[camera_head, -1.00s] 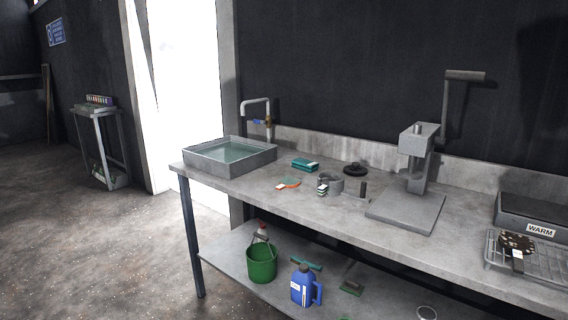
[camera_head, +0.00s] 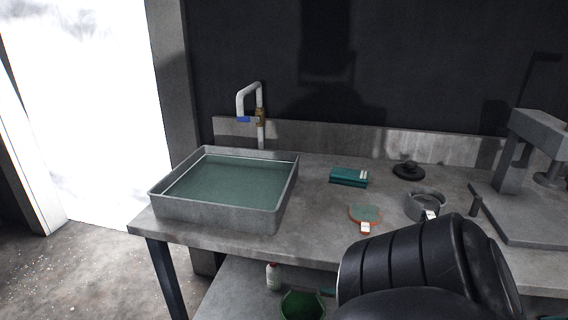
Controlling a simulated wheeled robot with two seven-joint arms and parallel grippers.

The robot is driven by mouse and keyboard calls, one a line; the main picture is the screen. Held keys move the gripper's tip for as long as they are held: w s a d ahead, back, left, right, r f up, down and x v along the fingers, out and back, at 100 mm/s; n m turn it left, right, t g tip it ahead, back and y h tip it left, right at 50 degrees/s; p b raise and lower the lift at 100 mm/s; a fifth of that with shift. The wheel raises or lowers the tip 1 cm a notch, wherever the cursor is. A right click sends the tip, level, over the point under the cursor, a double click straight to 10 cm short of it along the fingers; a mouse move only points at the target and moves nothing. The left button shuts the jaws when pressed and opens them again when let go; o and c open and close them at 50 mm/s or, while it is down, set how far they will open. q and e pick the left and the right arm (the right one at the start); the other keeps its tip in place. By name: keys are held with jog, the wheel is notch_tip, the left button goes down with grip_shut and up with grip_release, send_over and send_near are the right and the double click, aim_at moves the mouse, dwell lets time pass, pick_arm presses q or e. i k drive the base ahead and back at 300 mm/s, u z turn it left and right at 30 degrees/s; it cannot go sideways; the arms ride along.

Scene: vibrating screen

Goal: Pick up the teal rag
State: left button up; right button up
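A teal folded item (camera_head: 349,177), which looks like the rag, lies flat on the grey bench, right of the metal basin. A black ribbed part of my own arm (camera_head: 425,265) fills the lower right and hides the bench's front there. No gripper fingers show, so neither gripper is in view.
A basin of greenish water (camera_head: 225,187) stands at the bench's left end, with a tap (camera_head: 260,115) behind. A round orange-rimmed piece (camera_head: 365,214), a metal ring (camera_head: 427,205), a black knob (camera_head: 408,171) and a press (camera_head: 530,160) stand nearby. A green bucket (camera_head: 302,306) is below.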

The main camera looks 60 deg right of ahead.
aim_at(353, 178)
jog(key=i, duration=0.7)
jog(key=z, duration=3.5)
